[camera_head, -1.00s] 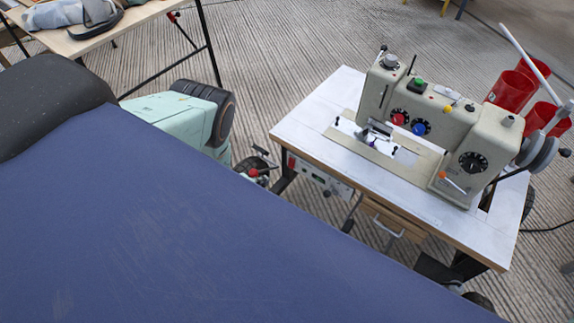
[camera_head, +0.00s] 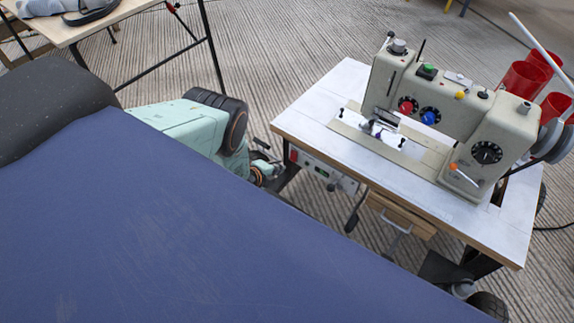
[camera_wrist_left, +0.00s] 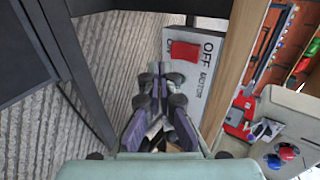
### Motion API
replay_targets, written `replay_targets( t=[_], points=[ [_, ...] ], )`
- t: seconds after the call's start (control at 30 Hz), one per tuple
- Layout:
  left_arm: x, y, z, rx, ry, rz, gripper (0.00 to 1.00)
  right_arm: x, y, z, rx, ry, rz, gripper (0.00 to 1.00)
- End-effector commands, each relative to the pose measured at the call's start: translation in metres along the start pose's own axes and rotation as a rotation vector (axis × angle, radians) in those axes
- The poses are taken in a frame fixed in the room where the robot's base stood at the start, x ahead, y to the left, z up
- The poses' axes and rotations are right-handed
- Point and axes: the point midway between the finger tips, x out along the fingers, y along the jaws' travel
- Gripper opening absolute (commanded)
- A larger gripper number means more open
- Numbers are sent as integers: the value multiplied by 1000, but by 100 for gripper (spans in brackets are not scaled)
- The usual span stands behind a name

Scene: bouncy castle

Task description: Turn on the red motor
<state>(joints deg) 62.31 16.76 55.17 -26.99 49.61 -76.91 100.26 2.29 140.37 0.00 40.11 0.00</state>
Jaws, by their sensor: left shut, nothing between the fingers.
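The red motor switch (camera_wrist_left: 184,50) sits on a pale panel (camera_wrist_left: 205,75) lettered "OFF" and "MOTOR" in the left wrist view. In the head view, the red switch (camera_head: 293,155) is at the left end of the panel (camera_head: 325,172), under the front edge of the sewing table. My left gripper (camera_head: 268,163) is just left of the switch in the head view. In the left wrist view its shut, empty fingers (camera_wrist_left: 160,72) point toward the panel, with their tips below and left of the switch. Whether they touch the panel is unclear. My right gripper is not in view.
The sewing machine (camera_head: 450,110) stands on the white table (camera_head: 322,95). A wooden drawer (camera_head: 405,215) hangs under it, right of the panel. Red containers (camera_head: 525,78) stand behind the machine. Another table (camera_head: 75,28) is at the upper left. Ribbed floor lies between them.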

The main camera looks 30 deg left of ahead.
Motion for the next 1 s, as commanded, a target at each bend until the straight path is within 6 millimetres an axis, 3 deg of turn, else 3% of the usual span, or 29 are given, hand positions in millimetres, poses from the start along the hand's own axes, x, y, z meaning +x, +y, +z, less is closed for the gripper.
replay_targets(
  t=[0.2,0.4,1.0],
  points=[
    [30,-9,0,0,0,-4,0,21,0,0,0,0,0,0],
    [43,-17,0,1,1,-1,0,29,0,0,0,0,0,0],
    [43,-17,0,0,0,0,0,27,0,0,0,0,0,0]
  ],
)
